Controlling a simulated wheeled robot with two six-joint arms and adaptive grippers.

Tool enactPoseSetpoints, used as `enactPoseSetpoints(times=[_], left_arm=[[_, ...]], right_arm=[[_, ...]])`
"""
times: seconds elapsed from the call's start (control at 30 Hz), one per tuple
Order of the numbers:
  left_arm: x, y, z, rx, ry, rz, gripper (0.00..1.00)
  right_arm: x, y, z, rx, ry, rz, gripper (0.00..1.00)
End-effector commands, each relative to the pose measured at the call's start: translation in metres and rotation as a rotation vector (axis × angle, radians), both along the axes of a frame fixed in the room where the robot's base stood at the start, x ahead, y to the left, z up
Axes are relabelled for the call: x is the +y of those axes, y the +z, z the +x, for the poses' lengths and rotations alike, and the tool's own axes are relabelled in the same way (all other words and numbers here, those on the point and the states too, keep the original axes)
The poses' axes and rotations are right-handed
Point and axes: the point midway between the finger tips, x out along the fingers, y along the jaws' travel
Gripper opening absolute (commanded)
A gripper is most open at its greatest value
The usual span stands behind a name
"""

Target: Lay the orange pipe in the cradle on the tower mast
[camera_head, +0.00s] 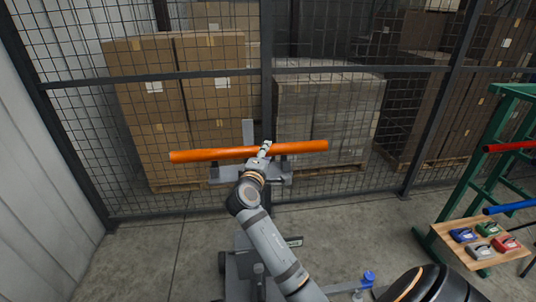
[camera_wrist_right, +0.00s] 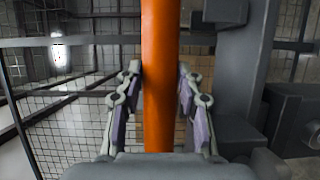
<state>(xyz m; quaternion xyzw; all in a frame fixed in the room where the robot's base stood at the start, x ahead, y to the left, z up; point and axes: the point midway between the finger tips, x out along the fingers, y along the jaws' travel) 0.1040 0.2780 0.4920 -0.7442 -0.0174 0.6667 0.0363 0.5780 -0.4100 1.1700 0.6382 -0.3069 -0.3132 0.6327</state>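The orange pipe (camera_head: 205,155) lies roughly level across the head view. My right gripper (camera_head: 264,149) reaches it at mid-length. In the right wrist view, the gripper's fingers (camera_wrist_right: 160,85) lie close against both sides of the pipe (camera_wrist_right: 160,40) and appear shut on it. The grey cradle on the tower mast (camera_head: 223,173) shows just below and behind the pipe, with a support on each side of my wrist. I cannot tell whether the pipe touches the supports. My arm hides the cradle's middle and much of the mast. My left gripper is not in view.
A mesh fence (camera_head: 75,110) stands behind the tower, with stacked cartons (camera_head: 150,90) beyond it. At right, a green rack (camera_head: 478,185) carries red and blue pipes and a wooden shelf (camera_head: 455,232) with several small coloured items. The floor (camera_head: 350,225) between tower and rack is mostly clear.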

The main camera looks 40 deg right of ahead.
Motion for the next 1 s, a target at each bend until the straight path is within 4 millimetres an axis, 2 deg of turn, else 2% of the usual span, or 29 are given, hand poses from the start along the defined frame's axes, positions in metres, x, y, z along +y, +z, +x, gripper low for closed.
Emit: enactPoseSetpoints(times=[0.03,0.3,0.5,0.63,1.0], left_arm=[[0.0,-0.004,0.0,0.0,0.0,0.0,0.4],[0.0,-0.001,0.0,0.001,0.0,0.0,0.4],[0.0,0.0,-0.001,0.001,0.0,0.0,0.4],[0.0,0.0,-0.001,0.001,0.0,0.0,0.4],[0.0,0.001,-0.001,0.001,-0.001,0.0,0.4]], right_arm=[[0.002,-0.015,-0.001,0.035,-0.001,0.026,0.62],[0.0,0.064,-0.006,-0.014,0.001,0.002,0.62],[0.0,0.097,-0.009,-0.034,0.001,-0.011,0.62],[0.0,0.104,-0.01,-0.036,0.001,-0.014,0.62],[0.0,0.105,-0.01,-0.038,0.001,-0.015,0.62]])
